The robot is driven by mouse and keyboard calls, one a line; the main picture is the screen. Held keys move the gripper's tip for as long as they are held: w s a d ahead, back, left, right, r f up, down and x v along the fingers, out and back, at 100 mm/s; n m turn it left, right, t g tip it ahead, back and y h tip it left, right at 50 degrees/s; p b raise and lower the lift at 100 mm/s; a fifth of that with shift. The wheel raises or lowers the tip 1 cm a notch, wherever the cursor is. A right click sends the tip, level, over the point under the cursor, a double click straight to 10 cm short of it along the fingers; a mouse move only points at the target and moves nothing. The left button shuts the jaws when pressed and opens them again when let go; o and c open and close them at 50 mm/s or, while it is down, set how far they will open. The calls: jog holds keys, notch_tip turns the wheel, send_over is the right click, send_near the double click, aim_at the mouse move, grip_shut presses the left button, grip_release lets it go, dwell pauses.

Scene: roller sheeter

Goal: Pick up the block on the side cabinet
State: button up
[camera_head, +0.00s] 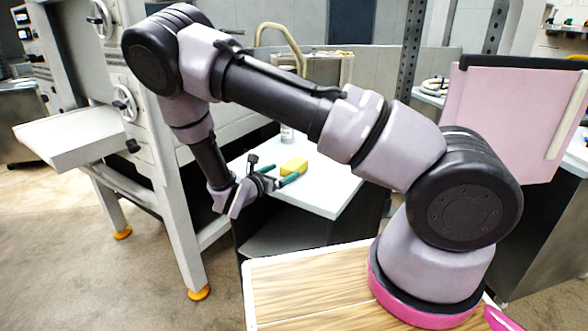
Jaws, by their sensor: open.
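A yellow block (294,166) lies on the white top of the side cabinet (335,192). My gripper (278,174) is at the left part of the cabinet top, with its green-tipped fingers apart and pointing toward the block. The block shows just beyond the fingertips, and one fingertip overlaps its lower edge in the picture. I cannot tell whether they touch. Nothing shows between the fingers.
A small bottle (287,133) stands behind the block on the cabinet. The grey roller machine (160,140) with handwheels and a side tray (75,137) is on the left. A pink panel (505,115) stands at the right.

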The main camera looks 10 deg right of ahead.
jog(key=x, duration=0.5)
jog(key=shift+w+d, duration=0.15)
jog(key=shift+w, duration=0.1)
grip_shut()
